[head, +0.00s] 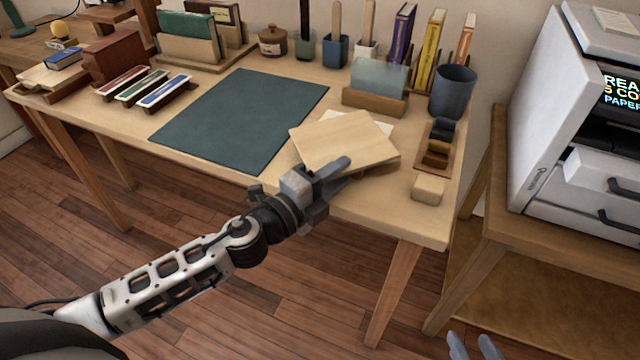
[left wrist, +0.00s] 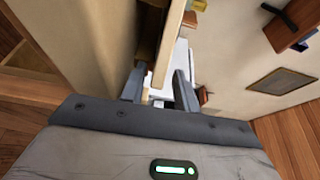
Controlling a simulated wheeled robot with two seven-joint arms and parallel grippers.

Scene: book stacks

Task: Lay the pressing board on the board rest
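The pressing board appears to be the pale wooden board (head: 342,142) near the table's front edge, right of the dark green mat. It lies over white sheets (head: 384,128), and what bears it underneath is hidden. My left gripper (head: 338,177) is at its front edge. In the left wrist view the board's edge (left wrist: 169,45) runs between the two open fingers (left wrist: 160,88), with gaps visible beside it. My right gripper (head: 473,346) shows only its spread fingertips at the bottom edge, away from the table. I cannot tell which thing is the board rest.
The dark green mat (head: 245,118) is flat and bare. A small pale block (head: 428,189) and a wooden tray (head: 424,160) stand right of the board. A wooden stand with a translucent block (head: 378,77) and a dark cup (head: 452,91) are behind. A printer (head: 560,110) stands at right.

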